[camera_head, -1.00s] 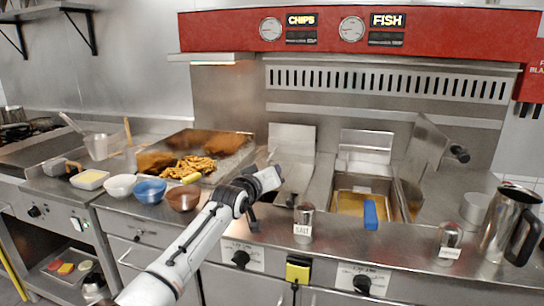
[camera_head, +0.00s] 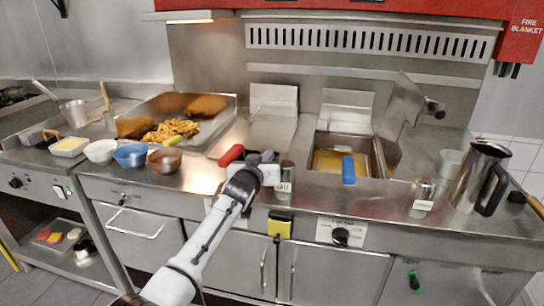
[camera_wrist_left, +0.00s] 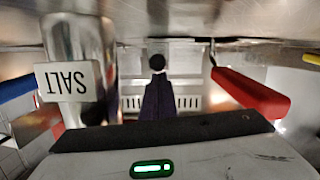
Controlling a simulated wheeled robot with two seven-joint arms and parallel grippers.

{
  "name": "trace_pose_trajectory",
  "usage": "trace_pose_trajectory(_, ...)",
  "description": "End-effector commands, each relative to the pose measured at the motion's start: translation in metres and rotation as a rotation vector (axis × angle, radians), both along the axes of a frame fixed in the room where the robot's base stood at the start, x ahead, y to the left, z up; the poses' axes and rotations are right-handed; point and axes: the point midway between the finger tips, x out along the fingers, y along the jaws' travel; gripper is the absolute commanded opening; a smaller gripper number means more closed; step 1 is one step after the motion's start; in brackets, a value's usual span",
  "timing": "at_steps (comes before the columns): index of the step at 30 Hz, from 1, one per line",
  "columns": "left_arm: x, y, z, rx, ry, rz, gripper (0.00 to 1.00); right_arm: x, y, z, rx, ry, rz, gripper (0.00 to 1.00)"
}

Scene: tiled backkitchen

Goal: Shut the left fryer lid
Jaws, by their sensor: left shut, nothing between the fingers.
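The left fryer lid (camera_head: 272,131) is a steel panel that looks to lie flat over the left fryer, in front of its upright back panel (camera_head: 273,97). My left gripper (camera_head: 262,157) is shut and empty, just in front of the lid's near edge. Whether it touches the lid I cannot tell. Its dark fingers (camera_wrist_left: 158,98) show together in the left wrist view. A red handle (camera_head: 231,155) sticks out just left of the gripper; it also shows in the left wrist view (camera_wrist_left: 250,93). My right gripper is not in view.
The salt shaker (camera_head: 286,180) stands close to the gripper's right. The right fryer (camera_head: 327,161) is open, its lid (camera_head: 402,103) raised, with a blue handle (camera_head: 348,170) in front. A pepper-like shaker (camera_head: 421,198) and steel jug (camera_head: 478,178) stand right. Bowls (camera_head: 131,155) stand left.

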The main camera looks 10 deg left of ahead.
Motion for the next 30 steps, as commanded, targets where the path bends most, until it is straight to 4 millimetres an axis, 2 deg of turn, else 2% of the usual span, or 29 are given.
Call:
trace_pose_trajectory(1, -0.001, -0.001, -0.007, 0.002, 0.013, 0.0, 0.0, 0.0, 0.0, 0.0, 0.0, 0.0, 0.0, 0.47)
trace_pose_trajectory(11, -0.002, -0.001, -0.006, 0.001, 0.019, 0.0, 0.0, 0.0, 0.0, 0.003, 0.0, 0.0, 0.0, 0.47)
trace_pose_trajectory(16, -0.002, 0.001, 0.016, 0.0, 0.015, -0.001, 0.0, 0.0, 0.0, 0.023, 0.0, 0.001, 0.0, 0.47)
trace_pose_trajectory(20, -0.002, 0.003, 0.047, 0.001, 0.005, -0.004, 0.0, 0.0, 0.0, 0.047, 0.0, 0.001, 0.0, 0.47)
trace_pose_trajectory(22, -0.009, 0.005, 0.037, -0.001, 0.004, -0.003, 0.0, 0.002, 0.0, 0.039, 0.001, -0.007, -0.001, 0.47)
trace_pose_trajectory(30, -0.043, 0.008, 0.046, -0.001, 0.001, -0.004, 0.0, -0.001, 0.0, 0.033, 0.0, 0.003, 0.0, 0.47)
